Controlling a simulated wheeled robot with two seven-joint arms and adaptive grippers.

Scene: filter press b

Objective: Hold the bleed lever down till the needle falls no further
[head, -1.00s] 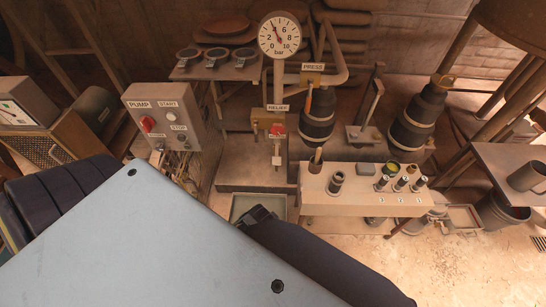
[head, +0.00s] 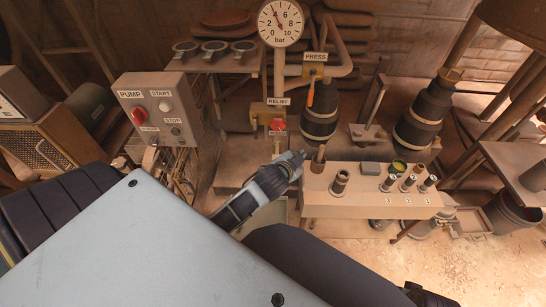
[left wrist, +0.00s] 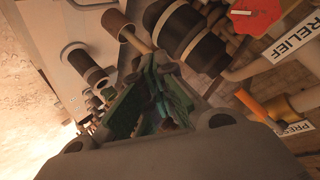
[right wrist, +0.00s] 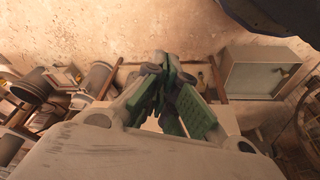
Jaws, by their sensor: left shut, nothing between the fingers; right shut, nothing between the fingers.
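The round gauge (head: 281,23) reads a little under 4 bar, its needle pointing to the upper left. Below the RELIEF label is a red knob (head: 278,124), with a small label plate under it. The bleed lever below this plate is mostly hidden by my left gripper (head: 297,159), and I cannot tell whether they touch. My left gripper is shut and empty; its closed fingers also show in the left wrist view (left wrist: 160,68), with the red knob (left wrist: 253,16) at upper right. My right gripper (right wrist: 168,65) is shut and empty, low over the floor side.
The PUMP box (head: 155,108) is to the left. The PRESS valve with its orange handle (head: 311,92) is above right. Open floor (head: 465,265) lies at lower right.

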